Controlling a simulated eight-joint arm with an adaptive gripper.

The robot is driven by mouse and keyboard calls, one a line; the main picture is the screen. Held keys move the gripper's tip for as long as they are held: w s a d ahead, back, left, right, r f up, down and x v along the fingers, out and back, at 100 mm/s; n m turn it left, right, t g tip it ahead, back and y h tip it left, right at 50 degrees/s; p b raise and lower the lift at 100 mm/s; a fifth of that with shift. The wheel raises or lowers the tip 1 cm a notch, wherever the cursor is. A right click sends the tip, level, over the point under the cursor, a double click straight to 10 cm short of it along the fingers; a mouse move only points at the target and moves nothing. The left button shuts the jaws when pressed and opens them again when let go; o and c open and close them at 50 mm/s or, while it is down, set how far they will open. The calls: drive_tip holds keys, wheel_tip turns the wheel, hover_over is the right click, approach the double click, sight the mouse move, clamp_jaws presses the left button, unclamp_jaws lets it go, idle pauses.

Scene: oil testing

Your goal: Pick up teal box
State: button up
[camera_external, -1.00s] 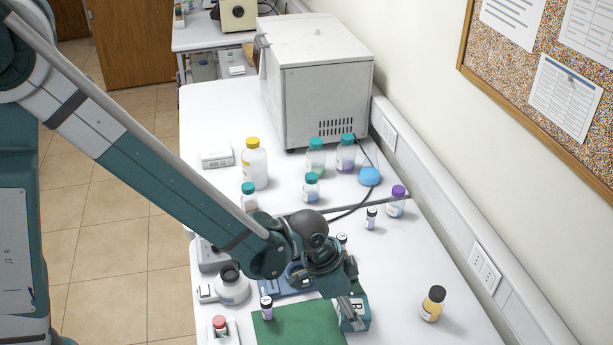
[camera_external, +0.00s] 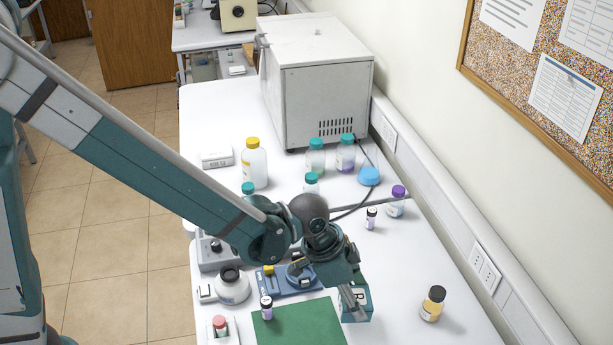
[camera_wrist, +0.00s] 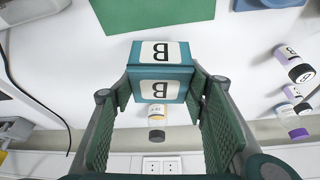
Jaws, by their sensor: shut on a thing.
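The teal box (camera_external: 362,306) has white labels with a black letter B. In the external view it is at the right edge of the green mat (camera_external: 300,325). My gripper (camera_external: 350,298) comes down on it from above and is shut on it. In the wrist view the teal box (camera_wrist: 174,70) sits between the two green-padded fingers of my gripper (camera_wrist: 158,86). Part of the box is hidden behind the fingers in the external view. It appears slightly raised, but I cannot see the gap under it clearly.
A small purple vial (camera_external: 266,308) is on the mat's left part. A blue device (camera_external: 290,281) lies behind the mat. Table between box and amber bottle is clear.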

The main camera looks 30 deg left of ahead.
sight(363, 290)
drive_tip(key=shift+r, duration=3)
